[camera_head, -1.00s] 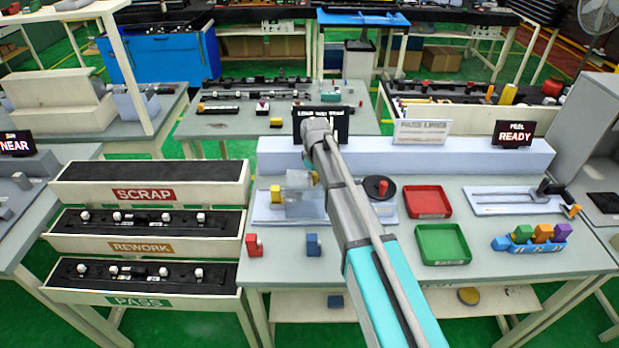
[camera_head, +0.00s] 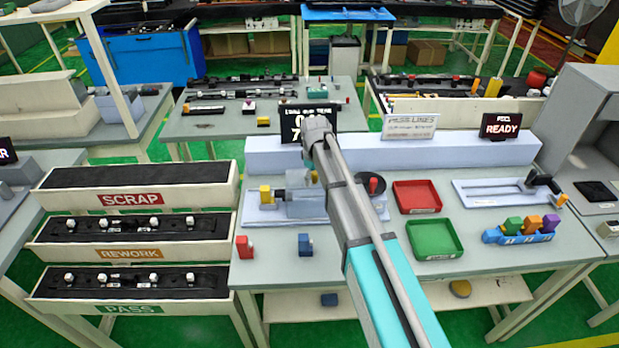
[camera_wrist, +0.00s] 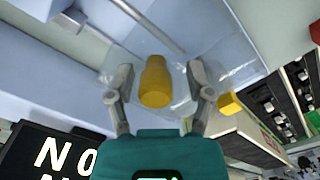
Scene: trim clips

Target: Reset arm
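My arm reaches across the bench in the head view, and my gripper is hidden there behind the arm's end. In the wrist view my gripper (camera_wrist: 161,84) has its two grey fingers spread apart. A yellow rounded piece (camera_wrist: 155,82) shows between them with a gap on each side, so it does not look gripped. A clear cover or plate (camera_wrist: 180,45) lies around that piece. A yellow block (camera_wrist: 230,104) is to the right; it also shows on the fixture in the head view (camera_head: 266,194).
A red tray (camera_head: 417,197) and a green tray (camera_head: 434,239) lie right of the arm. A red block (camera_head: 244,247) and a blue block (camera_head: 305,246) stand at the front. A dark display (camera_head: 292,124) stands behind the fixture. SCRAP, REWORK and PASS bins (camera_head: 130,253) are at left.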

